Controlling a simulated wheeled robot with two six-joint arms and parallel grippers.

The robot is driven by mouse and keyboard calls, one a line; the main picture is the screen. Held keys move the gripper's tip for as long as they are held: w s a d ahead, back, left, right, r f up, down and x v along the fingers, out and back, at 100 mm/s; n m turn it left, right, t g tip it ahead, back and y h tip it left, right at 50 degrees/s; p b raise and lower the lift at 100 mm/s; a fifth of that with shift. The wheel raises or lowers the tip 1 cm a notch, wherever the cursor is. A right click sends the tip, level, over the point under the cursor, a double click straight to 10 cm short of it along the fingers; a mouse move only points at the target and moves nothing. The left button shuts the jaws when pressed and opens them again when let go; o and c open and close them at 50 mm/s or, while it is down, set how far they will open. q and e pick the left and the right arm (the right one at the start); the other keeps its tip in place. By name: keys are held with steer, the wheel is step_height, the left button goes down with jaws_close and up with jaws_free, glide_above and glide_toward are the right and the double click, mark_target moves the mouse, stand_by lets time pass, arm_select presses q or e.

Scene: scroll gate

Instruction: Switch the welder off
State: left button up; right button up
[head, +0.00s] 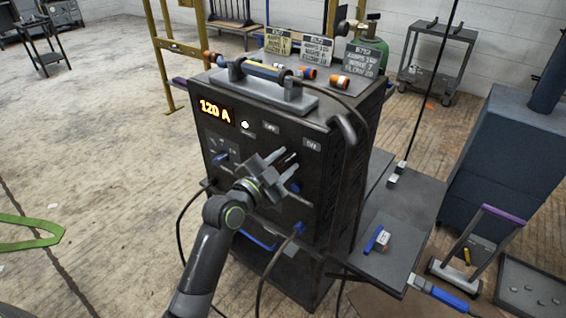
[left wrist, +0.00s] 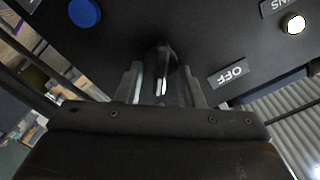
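The welder (head: 332,190) is a dark cabinet with an orange "120 A" display (head: 215,111) and a lit white lamp (head: 245,125), which also shows in the left wrist view (left wrist: 293,24). A dark switch knob (left wrist: 158,56) with pale marks shows on its front panel in the left wrist view. An OFF label (left wrist: 232,74) appears upside down to its right. My left gripper (head: 288,162) is at the panel, fingers apart on either side of the knob in the wrist view (left wrist: 162,88). I cannot tell whether they touch it. My right gripper is out of view.
A blue knob (left wrist: 85,13) lies close to the fingers. A handle (head: 265,82) and several tags stand on the welder's top. Cables hang from its front. A side shelf (head: 372,262) with small items juts out at right. The floor at left is mostly clear.

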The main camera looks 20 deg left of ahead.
arm_select(q)
jaws_close()
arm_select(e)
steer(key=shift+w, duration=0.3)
